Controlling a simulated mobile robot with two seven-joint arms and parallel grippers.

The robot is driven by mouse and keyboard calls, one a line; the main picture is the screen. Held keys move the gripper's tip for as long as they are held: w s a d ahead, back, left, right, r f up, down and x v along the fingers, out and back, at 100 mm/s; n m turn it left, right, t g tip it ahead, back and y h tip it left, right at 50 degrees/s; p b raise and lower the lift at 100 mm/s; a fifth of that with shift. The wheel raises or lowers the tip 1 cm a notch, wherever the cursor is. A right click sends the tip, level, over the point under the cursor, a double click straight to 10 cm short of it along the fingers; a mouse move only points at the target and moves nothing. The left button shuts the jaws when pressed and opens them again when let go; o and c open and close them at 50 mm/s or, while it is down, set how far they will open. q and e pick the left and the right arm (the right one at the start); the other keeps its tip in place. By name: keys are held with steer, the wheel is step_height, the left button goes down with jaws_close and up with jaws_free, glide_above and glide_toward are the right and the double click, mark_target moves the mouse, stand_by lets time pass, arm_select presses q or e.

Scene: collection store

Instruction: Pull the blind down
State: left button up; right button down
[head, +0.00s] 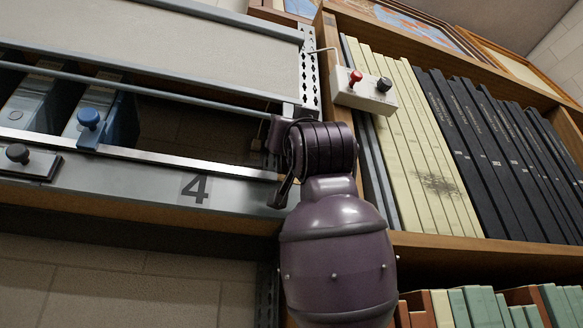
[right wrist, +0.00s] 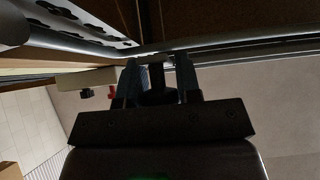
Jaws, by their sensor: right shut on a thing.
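The beige blind (head: 200,40) hangs partly down over the upper part of the shelf bay, with a grey bottom bar (head: 150,88) along its lower edge. My right gripper (head: 278,150) is at the right end of this bar. In the right wrist view, its two fingers (right wrist: 158,75) are shut on a small dark pull (right wrist: 157,92) just at the bar (right wrist: 230,46). The arm and fingers partly hide the pull in the head view. My left gripper is not in view.
Below the blind, blue binders (head: 88,115) stand in the open bay. A metal shelf edge (head: 130,187) marked 4 carries a black knob (head: 17,153). To the right are a box with red and black knobs (head: 364,92) and a bookcase (head: 400,239) of cream and black volumes.

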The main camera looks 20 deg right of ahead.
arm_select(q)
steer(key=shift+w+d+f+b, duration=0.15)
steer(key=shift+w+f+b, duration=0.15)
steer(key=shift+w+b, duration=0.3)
arm_select(e)
step_height(320, 180, down, 8)
steer(key=shift+f, duration=0.15)
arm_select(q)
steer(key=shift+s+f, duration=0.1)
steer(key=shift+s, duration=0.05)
arm_select(e)
steer(key=c, duration=0.8)
jaws_free()
arm_select(q)
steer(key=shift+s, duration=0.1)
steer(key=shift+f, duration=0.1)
steer(key=shift+b, duration=0.3)
arm_select(e)
steer(key=v, duration=1)
steer(key=shift+s+f, duration=0.25)
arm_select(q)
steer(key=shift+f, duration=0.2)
